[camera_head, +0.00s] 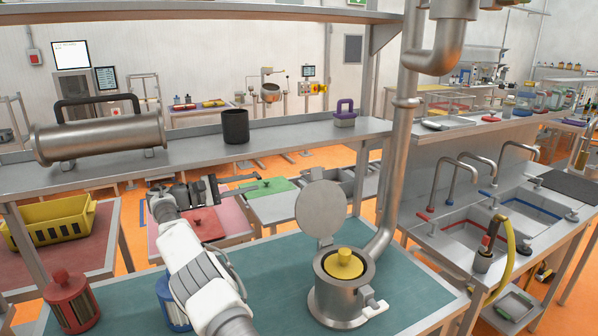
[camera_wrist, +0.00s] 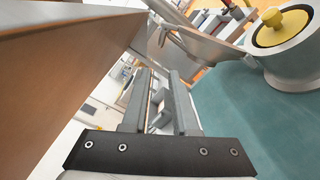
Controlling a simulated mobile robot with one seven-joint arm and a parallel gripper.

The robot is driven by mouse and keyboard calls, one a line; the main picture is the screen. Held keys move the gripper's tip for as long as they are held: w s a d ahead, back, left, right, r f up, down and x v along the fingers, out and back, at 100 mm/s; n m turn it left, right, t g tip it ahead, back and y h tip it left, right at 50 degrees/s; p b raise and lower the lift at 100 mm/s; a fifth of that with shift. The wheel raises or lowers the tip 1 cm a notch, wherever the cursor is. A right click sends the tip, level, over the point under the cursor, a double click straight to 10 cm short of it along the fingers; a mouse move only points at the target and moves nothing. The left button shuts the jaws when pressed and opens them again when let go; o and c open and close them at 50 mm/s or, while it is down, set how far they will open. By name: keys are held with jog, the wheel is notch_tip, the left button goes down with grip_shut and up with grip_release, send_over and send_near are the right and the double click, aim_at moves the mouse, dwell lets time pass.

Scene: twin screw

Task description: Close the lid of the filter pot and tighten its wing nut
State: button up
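The filter pot (camera_head: 338,297) is a metal pot standing on the teal table top, and its round metal lid (camera_head: 320,210) is swung up at the back. A yellow piece with a knob (camera_head: 344,264) sits inside the open mouth. A pale fitting (camera_head: 376,308) sticks out at the pot's lower front right; I cannot tell whether it is the wing nut. My gripper (camera_head: 258,183) is left of the lid, apart from it. In the wrist view my gripper (camera_wrist: 163,76) is open and empty, with the pot (camera_wrist: 295,68) at the upper right.
A red lidded canister (camera_head: 70,302) and a blue one (camera_head: 170,302), partly hidden by my arm, stand left on the teal table (camera_head: 415,290). A shelf (camera_head: 290,137) crosses behind. A thick pipe (camera_head: 398,165) rises behind the pot. The table right of the pot is clear.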

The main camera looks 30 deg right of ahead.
aim_at(302, 172)
jog(key=d, duration=0.5)
jog(key=d+p, duration=0.1)
jog(key=d, duration=0.5)
jog(key=s+d+p, duration=0.1)
jog(key=d, duration=0.5)
jog(key=shift+s, duration=0.1)
jog(key=shift+c, duration=0.2)
grip_shut()
jog(key=shift+r, duration=0.1)
jog(key=shift+r, duration=0.1)
dwell(0.4)
